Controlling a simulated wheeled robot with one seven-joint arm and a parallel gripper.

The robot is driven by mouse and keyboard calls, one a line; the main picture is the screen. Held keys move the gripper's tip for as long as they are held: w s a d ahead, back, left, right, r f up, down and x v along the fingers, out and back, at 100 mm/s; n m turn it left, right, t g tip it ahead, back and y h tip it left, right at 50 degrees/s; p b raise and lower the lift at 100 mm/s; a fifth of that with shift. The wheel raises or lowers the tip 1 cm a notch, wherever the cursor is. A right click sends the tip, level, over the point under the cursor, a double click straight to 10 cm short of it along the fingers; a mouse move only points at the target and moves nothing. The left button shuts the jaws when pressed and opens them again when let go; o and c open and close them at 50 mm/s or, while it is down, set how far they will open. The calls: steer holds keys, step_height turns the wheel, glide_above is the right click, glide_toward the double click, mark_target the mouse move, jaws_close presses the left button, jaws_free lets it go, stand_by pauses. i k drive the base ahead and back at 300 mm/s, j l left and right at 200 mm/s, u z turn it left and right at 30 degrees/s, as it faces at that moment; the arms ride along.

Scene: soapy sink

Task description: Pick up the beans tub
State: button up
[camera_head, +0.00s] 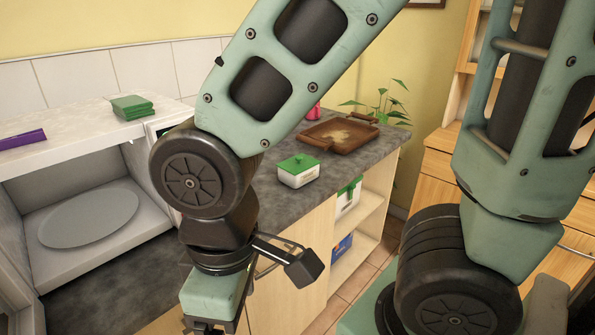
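A small white tub with a green lid (298,171) stands upright on the dark countertop, right of my arm. It could be the beans tub, but its label is too small to read. Another white container with green on top (347,196) is on the shelf below the counter. My gripper (205,326) is at the bottom edge, lower left of the tub and apart from it. Its fingertips are cut off by the frame, so its opening and anything in it are hidden.
A brown wooden tray (340,134), a pink item (314,111) and a plant (385,103) are behind the tub. An open microwave (75,259) with a round plate (90,217) stands left. A green stack (132,107) and purple box (22,140) lie on top of it.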

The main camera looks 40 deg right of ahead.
mark_target(296, 181)
steer(key=i+l+u, duration=0.15)
steer(key=l, duration=0.3)
steer(key=l+u, duration=0.2)
steer(key=l, duration=0.2)
steer(key=i+l+u, duration=0.15)
steer(key=l, duration=0.3)
